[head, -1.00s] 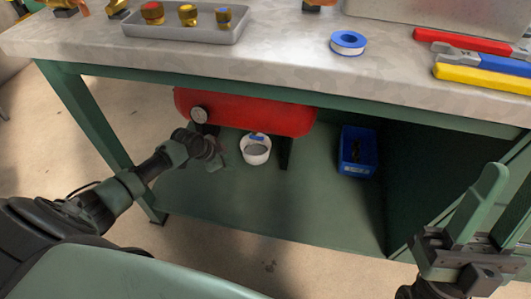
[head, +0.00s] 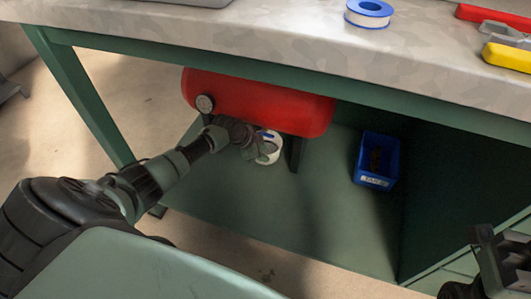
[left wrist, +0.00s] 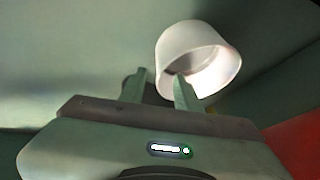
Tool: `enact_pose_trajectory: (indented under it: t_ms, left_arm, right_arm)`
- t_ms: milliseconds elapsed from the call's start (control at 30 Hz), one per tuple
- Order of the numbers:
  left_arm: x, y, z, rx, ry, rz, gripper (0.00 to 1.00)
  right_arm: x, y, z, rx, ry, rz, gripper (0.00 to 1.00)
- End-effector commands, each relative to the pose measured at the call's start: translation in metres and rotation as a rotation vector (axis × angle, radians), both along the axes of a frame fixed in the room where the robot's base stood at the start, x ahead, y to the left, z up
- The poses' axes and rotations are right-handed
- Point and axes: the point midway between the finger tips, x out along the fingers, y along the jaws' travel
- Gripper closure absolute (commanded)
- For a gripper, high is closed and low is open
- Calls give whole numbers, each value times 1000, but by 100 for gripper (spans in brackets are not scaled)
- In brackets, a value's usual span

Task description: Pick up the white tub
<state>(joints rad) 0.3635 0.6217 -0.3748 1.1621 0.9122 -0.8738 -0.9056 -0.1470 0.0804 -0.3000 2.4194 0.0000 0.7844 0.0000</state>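The white tub (head: 272,155) stands on the green lower shelf, under the red tank (head: 260,101). My left gripper (head: 262,150) is at the tub and hides part of it in the head view. In the left wrist view, the tub (left wrist: 192,45) is just beyond my left gripper (left wrist: 158,82), offset to the right. The fingers are apart, and the right-hand fingertip overlaps the tub's rim. I cannot tell whether it touches. My right gripper (head: 490,265) is partly cut off at the lower right, with its fingers not clearly seen.
The red tank has a round gauge (head: 204,103) and a dark support leg (head: 297,153) close to the tub. A blue bin (head: 376,160) stands to the right on the shelf. Above is the worktop (head: 250,38) with a tape roll (head: 369,13) and pliers. The shelf front is clear.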

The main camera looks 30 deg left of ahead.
Motion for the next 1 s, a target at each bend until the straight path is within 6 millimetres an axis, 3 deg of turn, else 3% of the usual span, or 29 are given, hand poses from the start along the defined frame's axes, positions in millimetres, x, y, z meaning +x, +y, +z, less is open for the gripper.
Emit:
enact_pose_trajectory:
  t_ms: [33,167,500,533,633,1000]
  left_arm:
    - [5,-3,-14,-2,0,0,67]
    - [13,-5,-26,-2,0,0,67]
    - [16,-7,-30,0,1,-1,67]
    - [16,-7,-30,0,1,-1,70]
    - [16,-7,-30,0,1,-1,98]
    - [16,-6,-30,0,1,-1,100]
  right_arm:
    - [-1,0,-3,0,-22,-1,64]
    - [-1,2,4,-4,-58,-3,64]
    - [-1,2,10,-7,-73,-4,64]
    - [-1,2,10,-7,-73,-4,64]
    - [-1,2,10,-7,-72,-4,64]
    - [-1,2,10,-7,-72,-4,64]
